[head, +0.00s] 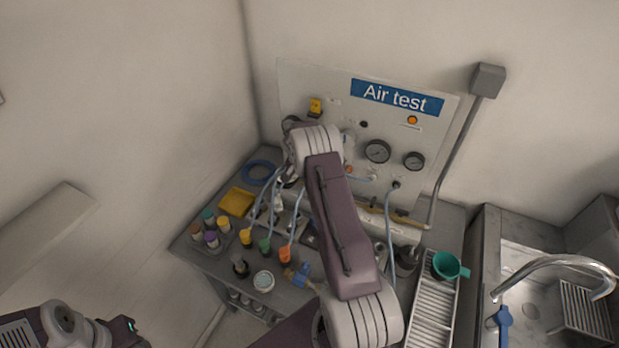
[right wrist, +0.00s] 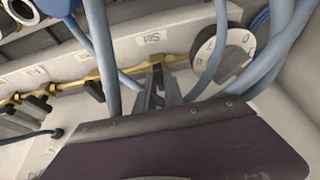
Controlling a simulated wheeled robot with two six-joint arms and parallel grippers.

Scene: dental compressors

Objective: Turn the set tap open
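In the right wrist view, a brass pipe (right wrist: 185,60) runs along a pale bar marked "Set" (right wrist: 152,38), which appears upside down. A tap with a dark handle (right wrist: 157,76) sits on this pipe just by the "Set" mark. My right gripper (right wrist: 159,88) is at this tap, with its two grey fingers on either side of the handle. I cannot tell whether the fingers touch it. In the head view my right arm hides the tap and gripper. My left arm shows only at the lower left corner; its gripper is out of view.
Blue hoses hang close around my right gripper, and a round dial (right wrist: 222,46) is beside it. Other dark-handled taps (right wrist: 38,103) line the pipe. The Air test board (head: 334,100) stands behind. Coloured bottles (head: 285,255), a yellow tray (head: 237,202) and a green funnel (head: 447,265) occupy the bench.

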